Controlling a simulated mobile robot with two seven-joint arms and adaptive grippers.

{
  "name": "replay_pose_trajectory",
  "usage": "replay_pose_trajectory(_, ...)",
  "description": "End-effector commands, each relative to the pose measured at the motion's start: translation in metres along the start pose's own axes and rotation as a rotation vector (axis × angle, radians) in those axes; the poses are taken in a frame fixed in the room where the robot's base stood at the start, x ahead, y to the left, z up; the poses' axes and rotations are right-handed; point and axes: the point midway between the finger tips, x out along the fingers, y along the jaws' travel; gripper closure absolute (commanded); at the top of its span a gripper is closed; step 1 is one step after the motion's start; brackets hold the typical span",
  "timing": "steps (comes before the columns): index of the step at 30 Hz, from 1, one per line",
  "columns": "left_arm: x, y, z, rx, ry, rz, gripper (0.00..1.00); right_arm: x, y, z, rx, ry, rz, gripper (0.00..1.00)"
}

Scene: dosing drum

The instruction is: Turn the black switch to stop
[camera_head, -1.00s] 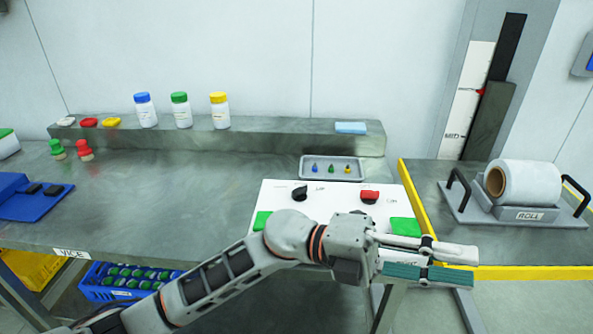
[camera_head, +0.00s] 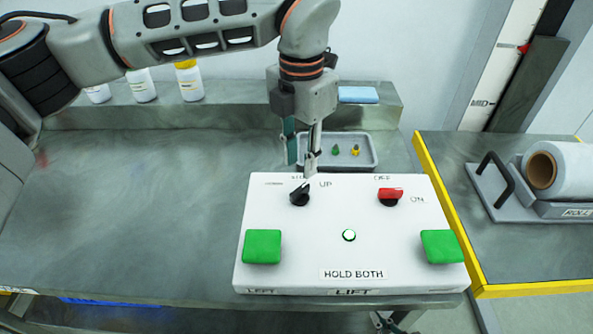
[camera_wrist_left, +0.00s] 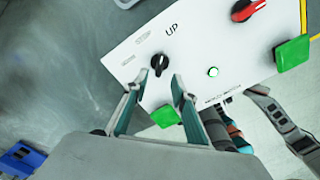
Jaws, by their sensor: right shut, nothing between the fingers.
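The black switch (camera_head: 300,196) sits at the upper left of a white control panel (camera_head: 320,215). Its handle slants up and right, with "UP" printed to its right; the label above it is partly covered by my gripper. My left gripper (camera_head: 309,168) points down just above and behind the switch. In the left wrist view its fingers (camera_wrist_left: 153,84) are apart with nothing between them, and the black switch (camera_wrist_left: 159,64) shows just beyond the tips. I cannot tell from the head view whether a fingertip touches it. My right gripper is not clearly seen.
A red switch (camera_head: 390,195), two green buttons (camera_head: 262,246) (camera_head: 442,246) and a small round green light (camera_head: 349,235) are on the panel. A grey tray (camera_head: 365,148) with small pieces lies behind. The bench to the left is clear.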

Motion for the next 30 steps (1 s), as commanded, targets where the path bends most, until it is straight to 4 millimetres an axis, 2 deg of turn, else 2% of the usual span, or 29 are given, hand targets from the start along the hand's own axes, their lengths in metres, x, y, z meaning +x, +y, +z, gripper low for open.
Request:
replay_pose_trajectory(5,0.015,0.002,-0.001,-0.004,0.005,0.006,0.74,-0.002,-0.002,0.004,0.001,-0.007,-0.002,1.0)
replay_pose_trajectory(12,0.053,0.002,-0.001,-0.004,0.003,0.003,0.74,-0.002,-0.003,0.009,0.002,-0.016,-0.004,1.0)
replay_pose_trajectory(16,0.068,0.002,-0.001,-0.004,0.003,0.003,0.74,-0.002,-0.003,0.009,0.002,-0.016,-0.004,1.0)
replay_pose_trajectory(21,0.076,0.002,0.0,-0.003,0.001,0.005,0.74,-0.001,-0.002,0.008,0.001,-0.013,-0.003,1.0)
replay_pose_trajectory(29,0.077,0.002,0.0,-0.003,0.001,0.005,0.74,-0.001,-0.002,0.006,0.001,-0.01,-0.002,1.0)
replay_pose_trajectory(30,0.077,0.002,0.0,-0.003,0.001,0.005,0.84,-0.001,-0.002,0.006,0.001,-0.009,-0.002,1.0)
